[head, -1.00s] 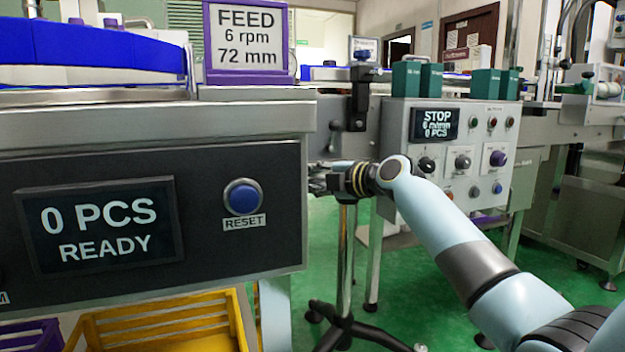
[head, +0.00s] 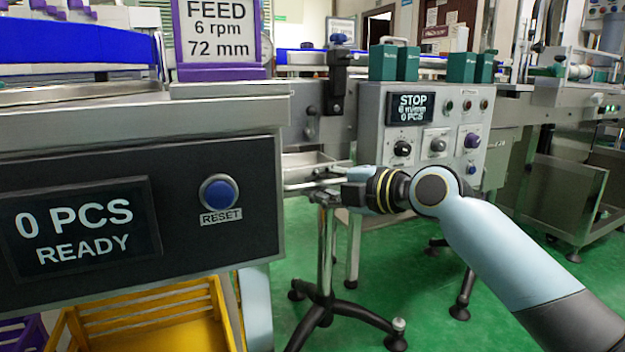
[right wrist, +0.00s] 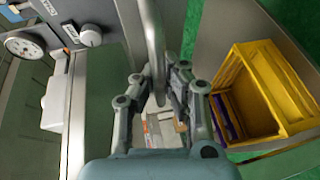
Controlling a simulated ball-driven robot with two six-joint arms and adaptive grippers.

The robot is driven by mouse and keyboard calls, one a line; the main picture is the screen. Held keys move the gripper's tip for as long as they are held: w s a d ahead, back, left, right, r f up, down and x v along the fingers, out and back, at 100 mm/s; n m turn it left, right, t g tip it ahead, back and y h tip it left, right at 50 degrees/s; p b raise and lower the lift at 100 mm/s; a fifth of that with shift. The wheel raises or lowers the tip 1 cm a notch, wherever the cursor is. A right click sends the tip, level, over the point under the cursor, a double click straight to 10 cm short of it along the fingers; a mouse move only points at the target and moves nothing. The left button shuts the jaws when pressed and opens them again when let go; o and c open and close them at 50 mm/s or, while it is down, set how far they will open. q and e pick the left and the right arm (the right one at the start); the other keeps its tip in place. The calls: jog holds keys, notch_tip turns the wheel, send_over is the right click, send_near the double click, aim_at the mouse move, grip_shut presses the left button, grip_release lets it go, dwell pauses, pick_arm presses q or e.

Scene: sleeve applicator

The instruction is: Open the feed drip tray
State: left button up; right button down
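The feed drip tray (head: 308,163) is a shallow metal tray at the right side of the feed machine, with part of it showing beyond the machine's dark front panel. A thin metal bar handle (head: 300,186) runs along its front. My right gripper (head: 328,178) is at this handle. In the right wrist view the handle bar (right wrist: 154,40) passes between the two fingers of my right gripper (right wrist: 158,78), which close around it. The exact finger contact is small and partly hidden. My left gripper is in neither view.
The feed machine's panel (head: 180,262) with a blue reset button (head: 219,194) stands at the left. A control box (head: 430,165) stands behind my right arm. A wheeled stand (head: 325,290) is below the tray. A yellow crate (head: 150,315) is under the machine.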

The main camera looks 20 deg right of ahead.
jog(key=c, duration=1.4)
grip_release()
jog(key=shift+v, duration=5.95)
